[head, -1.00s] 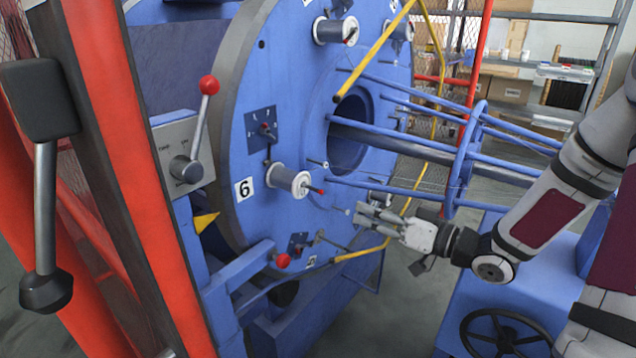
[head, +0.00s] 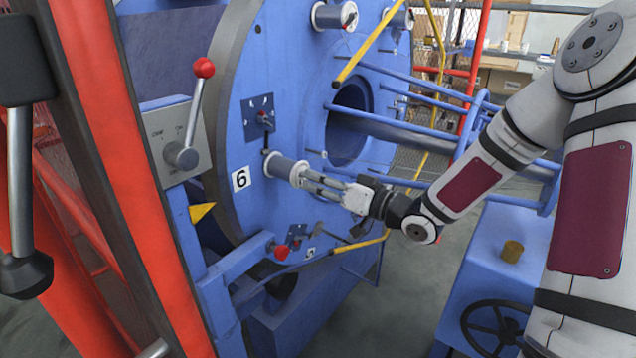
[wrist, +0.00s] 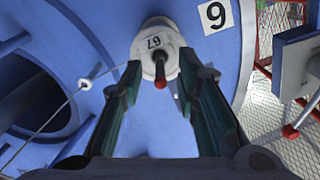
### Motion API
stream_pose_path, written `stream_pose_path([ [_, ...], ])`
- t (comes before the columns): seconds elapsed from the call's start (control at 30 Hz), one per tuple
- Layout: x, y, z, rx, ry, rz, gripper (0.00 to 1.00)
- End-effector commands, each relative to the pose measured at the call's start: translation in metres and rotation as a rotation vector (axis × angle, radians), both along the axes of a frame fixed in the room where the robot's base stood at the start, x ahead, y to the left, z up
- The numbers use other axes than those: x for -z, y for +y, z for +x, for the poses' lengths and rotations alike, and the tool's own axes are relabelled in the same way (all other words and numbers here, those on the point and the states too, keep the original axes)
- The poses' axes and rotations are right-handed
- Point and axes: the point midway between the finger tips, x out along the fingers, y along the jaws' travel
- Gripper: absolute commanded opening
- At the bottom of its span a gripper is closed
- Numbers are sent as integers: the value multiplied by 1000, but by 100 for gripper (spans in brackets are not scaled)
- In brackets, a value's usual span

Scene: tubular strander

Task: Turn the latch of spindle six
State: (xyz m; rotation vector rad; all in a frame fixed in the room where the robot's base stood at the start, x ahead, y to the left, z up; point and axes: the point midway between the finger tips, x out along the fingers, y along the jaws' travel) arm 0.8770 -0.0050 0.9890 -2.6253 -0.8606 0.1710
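Spindle six is a white-faced spool (head: 287,168) on the blue disc, right of the plate marked 6 (head: 241,179). In the wrist view the spool (wrist: 152,45) is ahead, at the top middle. Its latch, a short red-tipped lever (wrist: 160,80), points down in that picture, between my finger lines. In the head view my gripper (head: 308,180) hides the latch. My gripper (wrist: 160,70) is open, its two fingers to either side of the latch with gaps showing. I see no contact with the latch.
A red-knobbed lever (head: 203,68) stands on a grey box left of the disc. Blue rods run from the disc hub to the right. A yellow bar (head: 362,45) crosses above. Another red knob (head: 281,252) is below the spool. A handwheel (head: 497,328) is at lower right.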

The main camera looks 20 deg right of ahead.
Motion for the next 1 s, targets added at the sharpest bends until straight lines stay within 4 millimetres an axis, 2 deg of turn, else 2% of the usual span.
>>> stream_pose_path([
  [0.37, 0, 4, 5, 0, 1, -1, 29],
  [0.5, 0, 4, 4, 0, 1, -1, 0],
  [1.0, 4, 4, 5, -2, -45, 37, 0],
])
